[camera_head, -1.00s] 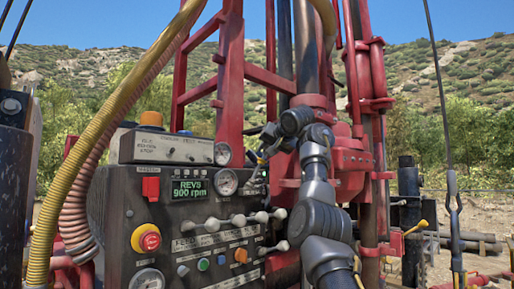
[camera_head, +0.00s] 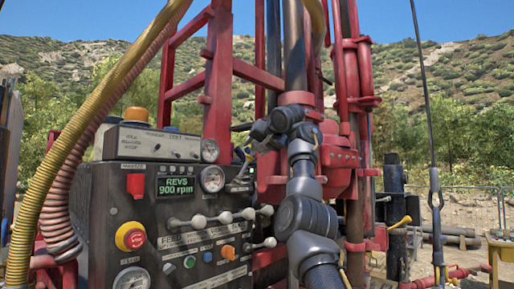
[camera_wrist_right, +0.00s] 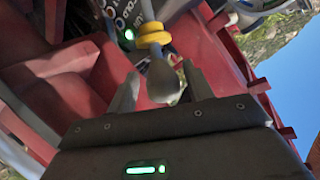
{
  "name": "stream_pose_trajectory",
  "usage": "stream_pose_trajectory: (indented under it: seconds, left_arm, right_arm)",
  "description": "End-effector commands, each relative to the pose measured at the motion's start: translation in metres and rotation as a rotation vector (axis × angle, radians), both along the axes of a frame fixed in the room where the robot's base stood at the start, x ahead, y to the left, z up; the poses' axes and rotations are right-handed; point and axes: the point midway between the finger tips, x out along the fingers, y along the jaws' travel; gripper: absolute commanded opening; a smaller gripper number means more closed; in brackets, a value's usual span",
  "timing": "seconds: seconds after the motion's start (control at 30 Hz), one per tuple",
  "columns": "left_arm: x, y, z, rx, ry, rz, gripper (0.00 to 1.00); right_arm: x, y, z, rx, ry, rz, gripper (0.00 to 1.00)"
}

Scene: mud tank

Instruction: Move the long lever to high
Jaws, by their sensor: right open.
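The long lever, a grey rod with a yellow ring (camera_wrist_right: 153,36) and a rounded grey knob (camera_wrist_right: 163,82), shows in the right wrist view. Its knob lies between the two fingers of my right gripper (camera_wrist_right: 160,90), with a finger on each side. The fingers are open and do not appear closed on it. In the head view my right gripper (camera_head: 245,156) is at the upper right corner of the control panel (camera_head: 150,205), and a small yellow spot shows there. The lever's base and its position marks are hidden or too small to read. My left gripper is out of view.
A row of short levers with pale knobs (camera_head: 198,221) crosses the panel below my right gripper. A red emergency button (camera_head: 131,237) and a display (camera_head: 170,186) reading 900 rpm are on the panel. The red drill mast (camera_head: 217,80) stands close behind. Yellow hose (camera_head: 75,130) hangs at left.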

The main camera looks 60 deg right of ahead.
Motion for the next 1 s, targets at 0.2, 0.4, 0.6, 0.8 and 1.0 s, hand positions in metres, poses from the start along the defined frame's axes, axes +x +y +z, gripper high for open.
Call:
stream_pose_trajectory:
  seconds: [0.2,0.4,0.6,0.8,1.0]
  left_arm:
    - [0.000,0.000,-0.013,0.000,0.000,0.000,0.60]
    - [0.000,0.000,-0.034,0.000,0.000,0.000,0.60]
    - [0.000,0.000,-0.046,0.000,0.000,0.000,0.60]
    - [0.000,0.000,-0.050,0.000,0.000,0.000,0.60]
    - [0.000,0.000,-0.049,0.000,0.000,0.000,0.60]
  right_arm:
    - [-0.012,0.007,0.002,-0.002,-0.002,0.001,0.51]
    - [-0.047,0.024,0.013,-0.001,-0.005,0.002,0.51]
    - [-0.075,0.039,0.026,-0.001,-0.004,0.000,0.51]
    - [-0.089,0.046,0.033,0.000,-0.001,-0.001,0.51]
    - [-0.091,0.047,0.034,0.001,0.000,-0.001,0.51]
